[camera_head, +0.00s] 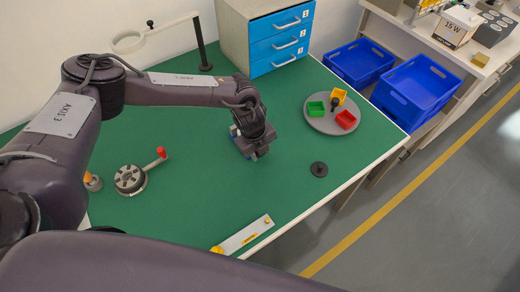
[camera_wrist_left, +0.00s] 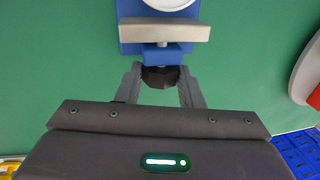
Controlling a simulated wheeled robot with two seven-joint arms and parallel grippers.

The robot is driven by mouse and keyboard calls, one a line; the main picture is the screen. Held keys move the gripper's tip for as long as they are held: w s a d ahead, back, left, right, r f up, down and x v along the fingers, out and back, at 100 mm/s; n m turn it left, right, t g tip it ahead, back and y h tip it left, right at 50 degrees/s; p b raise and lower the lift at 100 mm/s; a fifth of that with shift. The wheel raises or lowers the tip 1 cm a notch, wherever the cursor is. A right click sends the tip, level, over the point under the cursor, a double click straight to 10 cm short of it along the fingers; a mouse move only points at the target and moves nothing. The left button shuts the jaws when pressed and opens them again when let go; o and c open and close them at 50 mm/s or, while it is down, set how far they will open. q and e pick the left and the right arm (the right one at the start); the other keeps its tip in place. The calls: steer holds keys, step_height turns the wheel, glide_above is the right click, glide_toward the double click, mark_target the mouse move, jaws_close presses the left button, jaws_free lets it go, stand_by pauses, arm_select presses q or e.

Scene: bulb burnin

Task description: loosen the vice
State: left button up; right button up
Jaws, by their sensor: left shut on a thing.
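In the left wrist view the vice (camera_wrist_left: 130,47) is at the top centre. A black knob (camera_wrist_left: 160,76) on its screw lies between the fingers of my left gripper (camera_wrist_left: 160,90), which is shut on it. A white round thing (camera_wrist_left: 170,3), cut off by the top edge, is beyond the jaw bar. My right gripper is not in view.
A grey turntable (camera_head: 318,122) with green, yellow and red bins stands to the right. A black disc (camera_head: 319,169), a white strip (camera_head: 245,236) and a round fixture with a red-knobbed lever (camera_head: 130,179) lie on the bench. Blue drawers (camera_head: 280,45) stand behind.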

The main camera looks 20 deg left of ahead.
mark_target(257, 154)
arm_select(q)
steer(key=o, duration=1)
steer(key=shift+r, duration=0.1)
steer(key=r, duration=0.2)
steer(key=r+b, duration=0.1)
steer(key=r, duration=0.2)
steer(key=s+r, duration=0.1)
steer(key=r, duration=0.1)
steer(key=shift+a+r, duration=0.3)
steer(key=shift+a, duration=0.05)
